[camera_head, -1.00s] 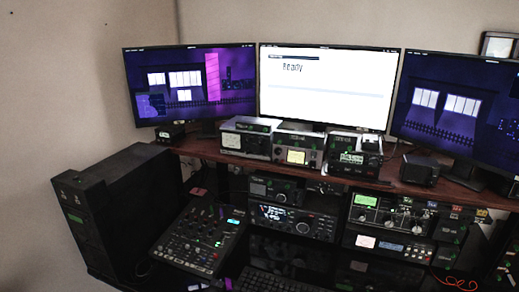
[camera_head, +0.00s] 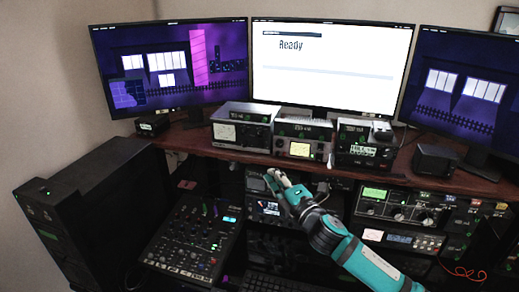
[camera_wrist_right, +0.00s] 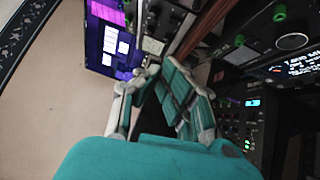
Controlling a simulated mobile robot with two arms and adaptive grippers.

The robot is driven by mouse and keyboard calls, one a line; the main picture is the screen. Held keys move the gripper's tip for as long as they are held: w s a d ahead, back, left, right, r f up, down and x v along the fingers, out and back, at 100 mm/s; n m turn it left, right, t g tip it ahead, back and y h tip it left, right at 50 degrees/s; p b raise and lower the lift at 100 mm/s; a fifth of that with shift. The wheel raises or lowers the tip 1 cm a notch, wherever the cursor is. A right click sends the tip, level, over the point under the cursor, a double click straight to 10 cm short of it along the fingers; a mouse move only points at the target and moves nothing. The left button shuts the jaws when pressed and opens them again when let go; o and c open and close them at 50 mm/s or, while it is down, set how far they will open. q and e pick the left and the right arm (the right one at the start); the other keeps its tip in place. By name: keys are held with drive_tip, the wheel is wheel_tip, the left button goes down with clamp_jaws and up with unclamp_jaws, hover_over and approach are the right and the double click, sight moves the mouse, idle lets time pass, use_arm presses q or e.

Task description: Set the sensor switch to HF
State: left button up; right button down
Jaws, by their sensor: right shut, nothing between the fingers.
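Three small radio boxes stand on the wooden shelf below the monitors: a left meter box (camera_head: 240,134), a middle box with a lit yellow meter (camera_head: 300,149) and a right box with a lit display (camera_head: 358,151). The sensor switch and its HF marking are too small to make out, and I cannot tell which box carries them. My right gripper (camera_head: 277,179) is shut and empty, just below the shelf edge under the left and middle boxes. Its fingers also show in the wrist view (camera_wrist_right: 153,72), with the shelf edge beyond. My left gripper is not in view.
The wooden shelf (camera_head: 455,182) overhangs lower radio units, including a right-hand rack unit (camera_head: 405,208). A mixer (camera_head: 195,240) lies at lower left, beside a black tower (camera_head: 85,205). The middle monitor (camera_head: 330,75) reads "Ready".

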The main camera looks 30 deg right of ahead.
drive_tip(key=p, duration=0.3)
approach(252, 139)
drive_tip(key=w+a, duration=0.2)
drive_tip(key=a, duration=0.1)
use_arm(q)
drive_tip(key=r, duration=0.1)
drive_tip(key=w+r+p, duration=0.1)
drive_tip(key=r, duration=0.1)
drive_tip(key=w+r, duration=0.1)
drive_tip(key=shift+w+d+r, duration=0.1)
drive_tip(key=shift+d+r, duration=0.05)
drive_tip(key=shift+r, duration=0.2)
use_arm(e)
drive_tip(key=w+d, duration=0.2)
drive_tip(key=d, duration=0.1)
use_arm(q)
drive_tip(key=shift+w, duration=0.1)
use_arm(e)
drive_tip(key=shift+a, duration=0.1)
drive_tip(key=shift+w+d+r, duration=0.2)
drive_tip(key=shift+d, duration=0.05)
use_arm(q)
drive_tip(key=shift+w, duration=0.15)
drive_tip(key=shift+p, duration=0.3)
